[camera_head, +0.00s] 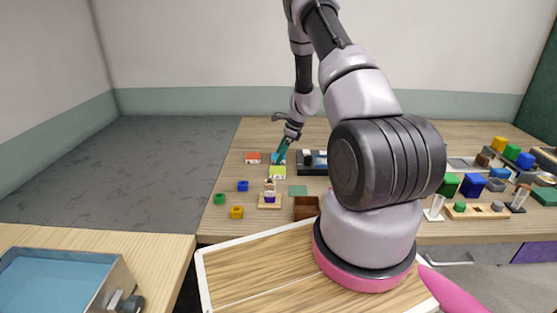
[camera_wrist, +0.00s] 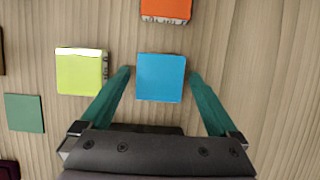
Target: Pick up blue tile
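The blue tile (camera_wrist: 161,77) lies flat on the wooden table, in the middle of the wrist view. My gripper (camera_wrist: 160,76) is open, with one teal finger on each side of the tile and a gap showing on both sides. I cannot tell whether the fingertips are down at the tile's height. In the head view my gripper (camera_head: 280,152) is over the blue tile (camera_head: 277,157), which it partly hides.
A yellow-green tile (camera_wrist: 81,72) lies just left of my left finger. An orange-red tile (camera_wrist: 166,9) lies beyond the blue one. A flat green square (camera_wrist: 24,113) is farther left. A black tray (camera_head: 313,168) stands right of the tiles in the head view.

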